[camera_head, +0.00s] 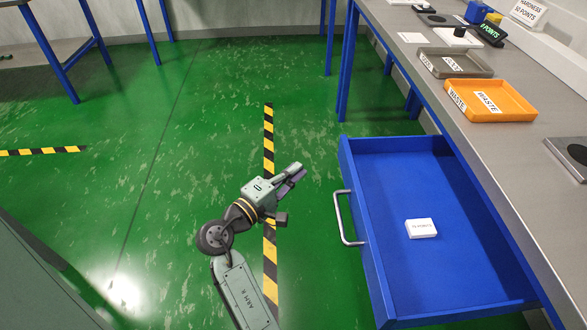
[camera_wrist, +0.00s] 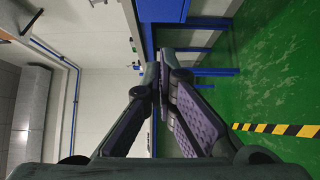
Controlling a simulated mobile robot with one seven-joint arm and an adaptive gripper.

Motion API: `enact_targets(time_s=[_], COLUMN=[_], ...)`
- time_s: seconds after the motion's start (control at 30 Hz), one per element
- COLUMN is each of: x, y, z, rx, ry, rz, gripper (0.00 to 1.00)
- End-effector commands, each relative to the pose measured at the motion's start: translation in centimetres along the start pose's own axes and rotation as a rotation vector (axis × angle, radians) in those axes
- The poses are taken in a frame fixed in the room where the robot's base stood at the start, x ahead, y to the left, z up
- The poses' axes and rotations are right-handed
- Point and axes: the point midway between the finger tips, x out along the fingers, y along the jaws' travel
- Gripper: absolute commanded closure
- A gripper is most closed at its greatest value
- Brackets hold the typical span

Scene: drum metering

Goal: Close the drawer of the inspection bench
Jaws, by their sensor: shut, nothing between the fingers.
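The blue drawer (camera_head: 435,292) of the inspection bench (camera_head: 440,95) is pulled far out, at the right in the head view. Its silver bar handle (camera_head: 341,218) is on the front panel, facing left. A small white labelled box (camera_head: 421,228) lies inside on the drawer floor. My gripper (camera_head: 296,171) is to the left of the drawer front, apart from the handle. Its fingers are shut with nothing between them, and they also show shut in the wrist view (camera_wrist: 163,58). The handle is not clearly visible in the wrist view.
On the bench top are an orange waste tray (camera_head: 490,101), a grey tray (camera_head: 455,62) and a dark flat plate (camera_head: 577,153). Blue bench legs (camera_head: 347,62) stand behind the drawer. A yellow-black floor stripe (camera_head: 268,140) runs beneath my arm.

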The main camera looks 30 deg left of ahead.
Motion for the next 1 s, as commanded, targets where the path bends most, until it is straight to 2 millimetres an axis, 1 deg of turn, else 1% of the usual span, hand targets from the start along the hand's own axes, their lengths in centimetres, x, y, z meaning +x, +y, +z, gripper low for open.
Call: enact_targets(time_s=[0.03,0.2,0.3,0.4,0.5,0.63,1.0], x=[1.3,5.0,6.9,7.9,8.7,9.2,9.4], y=[0.3,0.4,0.3,0.2,0.2,0.1,0.1], z=[0.1,0.1,0.0,1.4,2.1,2.7,2.8], rx=[0.001,0.001,0.002,0.002,0.003,0.004,0.004], ry=[-0.005,-0.003,-0.002,-0.001,0.001,0.002,0.003], rz=[-0.001,0.0,0.0,-0.002,-0.001,-0.001,0.0], gripper=[1.0,1.0,1.0,1.0,1.0,1.0,1.0])
